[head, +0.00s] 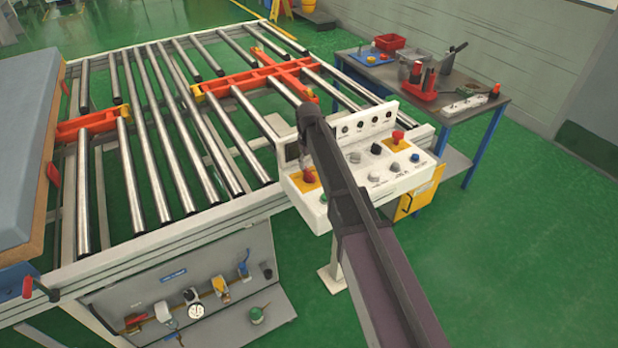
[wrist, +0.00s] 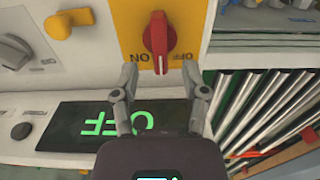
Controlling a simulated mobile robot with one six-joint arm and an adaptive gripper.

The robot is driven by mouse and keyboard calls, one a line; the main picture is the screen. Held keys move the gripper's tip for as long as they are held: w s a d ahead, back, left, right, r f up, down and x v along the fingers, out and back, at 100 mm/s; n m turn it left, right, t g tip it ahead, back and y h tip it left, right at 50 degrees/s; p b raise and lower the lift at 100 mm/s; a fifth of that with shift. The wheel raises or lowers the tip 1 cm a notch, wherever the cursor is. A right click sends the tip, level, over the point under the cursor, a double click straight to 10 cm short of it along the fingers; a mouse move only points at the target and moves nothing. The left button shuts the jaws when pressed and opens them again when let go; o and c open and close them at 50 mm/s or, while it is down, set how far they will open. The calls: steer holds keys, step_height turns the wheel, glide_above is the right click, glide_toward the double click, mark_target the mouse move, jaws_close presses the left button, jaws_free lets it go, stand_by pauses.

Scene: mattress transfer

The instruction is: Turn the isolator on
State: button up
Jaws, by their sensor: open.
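The isolator is a red rotary knob (wrist: 158,38) on a yellow plate (wrist: 190,18) in the wrist view. Its handle stands upright in the picture, with upside-down ON at its lower left and OFF at its lower right. A dark display (wrist: 75,125) below it shows green OFF, also upside down. My gripper (wrist: 164,82) is open and empty, its fingertips below the knob in the picture, one to each side. I see no contact. In the head view the red knob (head: 309,176) sits at the left of the white control panel (head: 345,199); my arm hides much of the gripper.
In the wrist view a yellow knob (wrist: 60,25) and a grey knob (wrist: 12,52) are left of the isolator. The roller conveyor (head: 165,130) lies beyond the panel. A red emergency button (head: 397,137) stands on the panel's right; a tool table (head: 480,112) is behind.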

mark_target(309, 172)
steer(key=shift+f+b, duration=2)
steer(key=shift+f, duration=0.3)
jaws_close()
